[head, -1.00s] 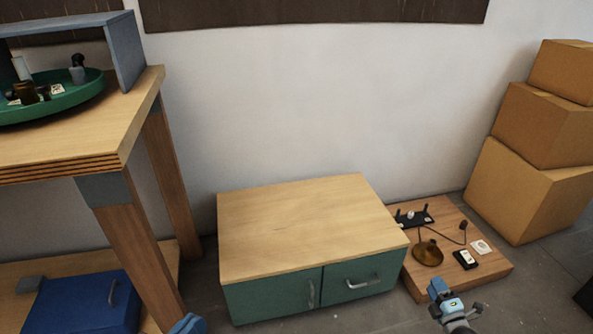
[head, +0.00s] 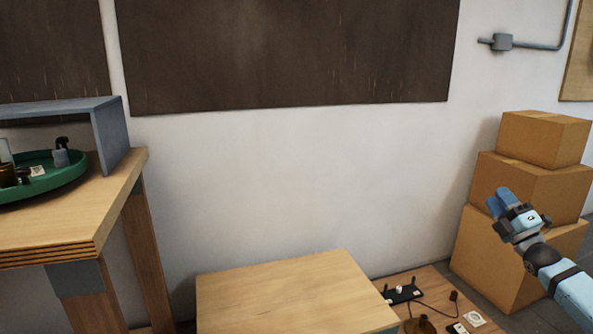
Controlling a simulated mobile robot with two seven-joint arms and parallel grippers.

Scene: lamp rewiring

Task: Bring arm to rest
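My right arm comes in from the lower right of the head view. Its gripper (head: 499,202) is raised in the air in front of the cardboard boxes, pointing up and to the left. Its two blue fingers look close together, with nothing seen between them. My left gripper is out of view. On the low wooden board (head: 437,286) at the bottom right are a black power strip (head: 402,294) with a cable, a brown lamp base (head: 420,325) cut by the frame edge, a white square plate (head: 474,319) and a small black-and-white item (head: 457,328).
A low cabinet with a bare wooden top (head: 285,295) stands bottom centre. A workbench (head: 110,205) on the left bears a green tray (head: 65,180) with bottles and a grey shelf frame (head: 112,135). Stacked cardboard boxes (head: 525,180) stand at right behind my gripper. The middle air is free.

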